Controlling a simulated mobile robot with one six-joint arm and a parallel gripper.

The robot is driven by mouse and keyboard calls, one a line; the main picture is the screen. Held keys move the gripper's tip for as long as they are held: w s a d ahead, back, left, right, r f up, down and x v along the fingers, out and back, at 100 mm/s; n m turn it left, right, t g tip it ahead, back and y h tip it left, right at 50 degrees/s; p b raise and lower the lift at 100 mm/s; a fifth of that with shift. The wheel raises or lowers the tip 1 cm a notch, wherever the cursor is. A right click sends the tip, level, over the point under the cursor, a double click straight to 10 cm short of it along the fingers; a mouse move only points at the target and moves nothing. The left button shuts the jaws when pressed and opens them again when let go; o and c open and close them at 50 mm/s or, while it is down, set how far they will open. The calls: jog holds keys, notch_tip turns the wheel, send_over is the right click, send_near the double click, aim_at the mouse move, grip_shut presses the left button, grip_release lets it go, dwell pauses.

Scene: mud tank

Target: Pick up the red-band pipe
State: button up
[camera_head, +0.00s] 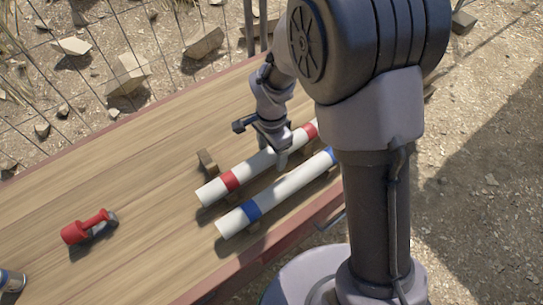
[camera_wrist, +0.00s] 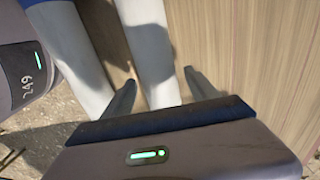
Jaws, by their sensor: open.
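The red-band pipe (camera_head: 252,168) is white with a red band near each end. It lies slantwise on the wooden table. My gripper (camera_head: 280,158) is over its middle, pointing down. In the wrist view a white pipe (camera_wrist: 148,42) runs between the two open fingers of my gripper (camera_wrist: 159,78), with no band showing there; by its place it is the red-band pipe. Whether the fingers touch it I cannot tell. The blue-band pipe (camera_head: 287,187) lies parallel on the near side, and shows left of the fingers in the wrist view (camera_wrist: 75,50).
The wooden table (camera_head: 130,160) has small wooden blocks (camera_head: 207,162) beside and under the pipes. A red-handled tool (camera_head: 88,228) lies at the left, and a can (camera_head: 12,280) stands at the lower left corner. The table between tool and pipes is clear. A wire fence stands behind.

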jog(key=shift+r, duration=0.1)
grip_shut()
